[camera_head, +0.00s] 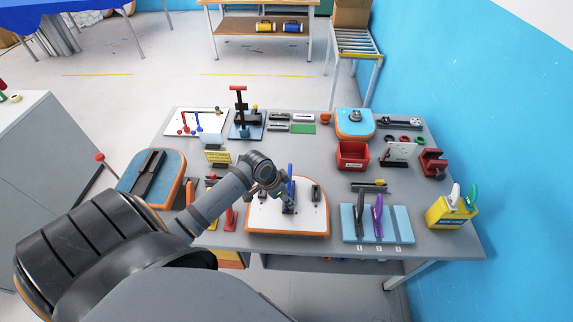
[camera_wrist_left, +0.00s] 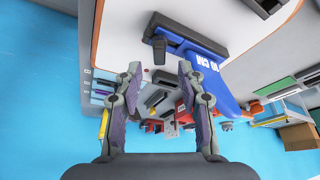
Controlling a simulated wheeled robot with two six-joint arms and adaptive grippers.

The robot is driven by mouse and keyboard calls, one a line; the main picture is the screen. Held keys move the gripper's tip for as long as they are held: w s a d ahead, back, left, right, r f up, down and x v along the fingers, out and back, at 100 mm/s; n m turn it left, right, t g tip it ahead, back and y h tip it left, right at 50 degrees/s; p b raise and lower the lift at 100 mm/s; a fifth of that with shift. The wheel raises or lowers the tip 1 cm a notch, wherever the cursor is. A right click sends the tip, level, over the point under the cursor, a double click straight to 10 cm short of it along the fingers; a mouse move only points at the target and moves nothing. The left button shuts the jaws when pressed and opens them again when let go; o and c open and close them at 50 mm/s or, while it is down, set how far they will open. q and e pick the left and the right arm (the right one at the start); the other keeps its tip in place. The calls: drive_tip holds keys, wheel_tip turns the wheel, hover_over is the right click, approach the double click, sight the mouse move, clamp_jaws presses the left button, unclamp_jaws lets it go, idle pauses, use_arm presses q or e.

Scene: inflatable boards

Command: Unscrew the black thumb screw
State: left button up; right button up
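A black thumb screw (camera_wrist_left: 160,46) sticks out of a dark bracket (camera_wrist_left: 190,36) on the white board (camera_wrist_left: 130,30) in the left wrist view. A blue part marked 10 CM (camera_wrist_left: 208,80) runs from beside that bracket. My left gripper (camera_wrist_left: 160,70) is open, its two fingertips apart on either side of the line to the screw, with nothing between them. In the head view my left gripper (camera_head: 284,192) is over the white, orange-edged board (camera_head: 310,220), partly hiding the bracket and the blue part (camera_head: 291,172). The screw cannot be made out there. My right gripper is not in view.
Left of the board lies a blue board with a black bar (camera_head: 150,175). To the right are a light-blue holder (camera_head: 400,225) with clamps and a yellow box (camera_head: 450,212). A red bin (camera_head: 352,156) stands behind. The blue wall (camera_head: 480,110) bounds the right.

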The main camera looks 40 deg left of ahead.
use_arm(q)
drive_tip(key=shift+f+b, duration=0.75)
drive_tip(key=shift+f, duration=0.75)
clamp_jaws()
drive_tip(key=c, duration=0.7)
unclamp_jaws()
drive_tip(key=shift+c, duration=0.2)
clamp_jaws()
drive_tip(key=shift+r, duration=0.1)
drive_tip(key=shift+d+r+n+p, duration=0.1)
drive_tip(key=shift+n+p, duration=0.3)
drive_tip(key=shift+p, duration=0.25)
drive_tip(key=shift+n+y+p, duration=0.4)
drive_tip(key=shift+n+p, duration=0.35)
drive_tip(key=shift+n, duration=0.05)
drive_tip(key=shift+n+t, duration=0.3)
drive_tip(key=shift+n, duration=0.3)
